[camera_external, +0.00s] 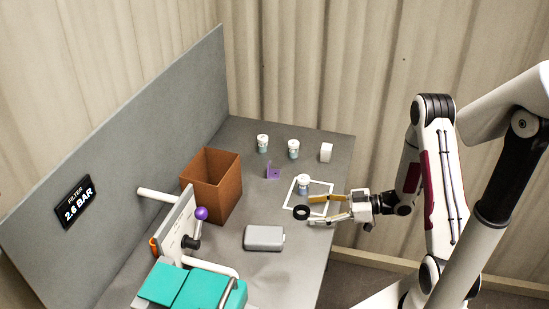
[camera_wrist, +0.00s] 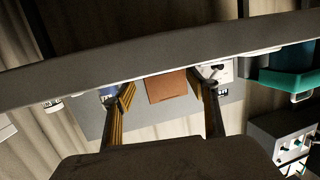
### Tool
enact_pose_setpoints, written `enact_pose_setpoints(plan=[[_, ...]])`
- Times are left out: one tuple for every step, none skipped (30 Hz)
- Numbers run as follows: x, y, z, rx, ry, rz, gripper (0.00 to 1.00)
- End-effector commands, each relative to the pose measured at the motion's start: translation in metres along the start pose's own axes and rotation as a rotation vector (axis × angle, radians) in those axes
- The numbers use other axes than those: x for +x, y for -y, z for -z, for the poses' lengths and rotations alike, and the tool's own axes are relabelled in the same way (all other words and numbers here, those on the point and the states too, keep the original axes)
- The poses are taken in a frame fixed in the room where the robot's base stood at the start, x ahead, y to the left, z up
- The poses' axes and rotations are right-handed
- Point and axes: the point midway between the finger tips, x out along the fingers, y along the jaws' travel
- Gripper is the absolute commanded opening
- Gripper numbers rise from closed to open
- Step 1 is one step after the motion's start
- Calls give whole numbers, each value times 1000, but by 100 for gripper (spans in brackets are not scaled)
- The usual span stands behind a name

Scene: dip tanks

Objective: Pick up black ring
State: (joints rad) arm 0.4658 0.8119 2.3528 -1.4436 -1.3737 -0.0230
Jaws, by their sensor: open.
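The black ring (camera_external: 297,213) shows in the external view near the front left corner of a white square outline (camera_external: 325,182) on the grey table. My gripper (camera_external: 311,210) comes in low from the right with its fingers spread and empty. Its fingertips are just to the right of the ring; I cannot tell whether they touch it. In the wrist view, the two open fingers (camera_wrist: 163,92) point towards a brown box. I cannot make out the ring in that view.
A white-lidded jar (camera_external: 304,184) stands inside the outline, close to the upper finger. A grey case (camera_external: 264,238), the brown box (camera_external: 211,188) and a purple piece (camera_external: 273,171) lie further left. More jars (camera_external: 293,149) stand behind. Teal tanks (camera_external: 192,288) are at the front left.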

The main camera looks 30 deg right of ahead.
Motion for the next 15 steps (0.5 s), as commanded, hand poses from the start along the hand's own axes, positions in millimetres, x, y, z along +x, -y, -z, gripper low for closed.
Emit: enact_pose_setpoints(plan=[[6, 0, -2, 1, 0, 3, 58], [9, 0, -3, 1, 0, 3, 58], [13, 0, -4, 0, 0, 3, 58], [16, 0, -4, 0, 0, 3, 58], [18, -1, -3, -1, 0, 2, 58], [22, -1, -3, -1, 0, 2, 58], [24, -1, -3, -1, 0, 2, 58], [26, -1, -3, -1, 0, 3, 58], [28, -1, -3, -1, 0, 2, 58], [30, -1, -3, 0, 0, 1, 58], [31, -1, -3, 0, 0, 1, 58], [32, -1, -4, 0, 0, 1, 58], [33, -1, -4, 0, 0, 1, 58], [34, -1, -4, 0, 0, 1, 58], [34, -1, -3, 0, 0, 1, 58]])
